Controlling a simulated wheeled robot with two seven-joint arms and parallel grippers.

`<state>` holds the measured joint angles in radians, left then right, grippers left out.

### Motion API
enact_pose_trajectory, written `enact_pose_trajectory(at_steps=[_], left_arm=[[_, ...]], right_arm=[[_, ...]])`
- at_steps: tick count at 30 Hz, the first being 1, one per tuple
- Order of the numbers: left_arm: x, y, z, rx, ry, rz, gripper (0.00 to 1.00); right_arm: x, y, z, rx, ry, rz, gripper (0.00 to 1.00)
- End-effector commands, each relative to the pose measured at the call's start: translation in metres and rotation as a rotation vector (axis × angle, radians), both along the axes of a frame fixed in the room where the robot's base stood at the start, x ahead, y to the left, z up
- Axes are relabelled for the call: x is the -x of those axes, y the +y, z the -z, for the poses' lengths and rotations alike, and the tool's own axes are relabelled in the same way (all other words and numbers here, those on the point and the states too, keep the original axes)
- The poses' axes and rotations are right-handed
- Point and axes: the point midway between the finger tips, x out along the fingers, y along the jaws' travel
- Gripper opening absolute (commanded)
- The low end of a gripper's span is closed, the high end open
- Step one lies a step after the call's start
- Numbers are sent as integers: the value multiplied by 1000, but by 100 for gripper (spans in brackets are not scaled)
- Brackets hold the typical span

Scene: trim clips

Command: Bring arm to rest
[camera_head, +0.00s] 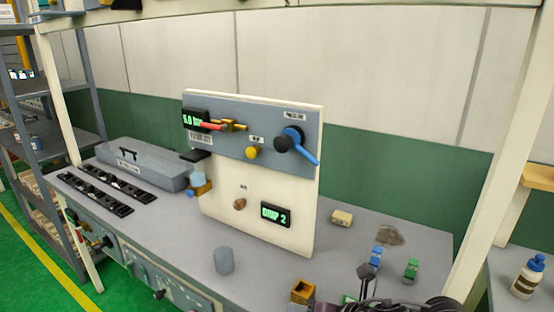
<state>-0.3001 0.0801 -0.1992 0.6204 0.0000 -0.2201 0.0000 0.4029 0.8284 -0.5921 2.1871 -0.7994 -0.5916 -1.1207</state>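My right arm shows only as a dark, ribbed part at the bottom right edge, cut off by the frame. A dark, narrow piece (366,280) stands just left of it and seems to be my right gripper. Its fingers are too small and partly hidden, so its opening cannot be told. It is over the front right of the grey workbench (170,226), near a blue clip (376,256) and a green clip (411,270). I cannot tell whether it touches anything. My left arm and gripper are not in view.
An upright panel (285,232) with a blue lever, knobs and displays stands mid-bench. A grey cylinder (223,260), small brown box (303,292) and beige block (342,218) sit around it. A grey case (150,167) is at left. A white post (497,150) rises at right.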

Motion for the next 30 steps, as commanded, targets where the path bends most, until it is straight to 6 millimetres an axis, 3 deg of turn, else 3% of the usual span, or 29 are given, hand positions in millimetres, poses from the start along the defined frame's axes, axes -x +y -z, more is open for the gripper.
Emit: enact_pose_trajectory(at_steps=[2,5,12,18,25,30], left_arm=[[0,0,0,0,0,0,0],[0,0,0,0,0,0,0],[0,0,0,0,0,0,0],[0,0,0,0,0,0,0],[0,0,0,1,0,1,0],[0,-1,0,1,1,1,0]], right_arm=[[7,14,-2,-220,115,232,45],[12,7,-1,-485,281,570,45],[51,-58,38,-959,665,1383,45],[101,-99,74,-1147,845,1886,45],[164,-129,103,-1264,953,2385,45],[152,-128,152,-1243,956,2405,45]])
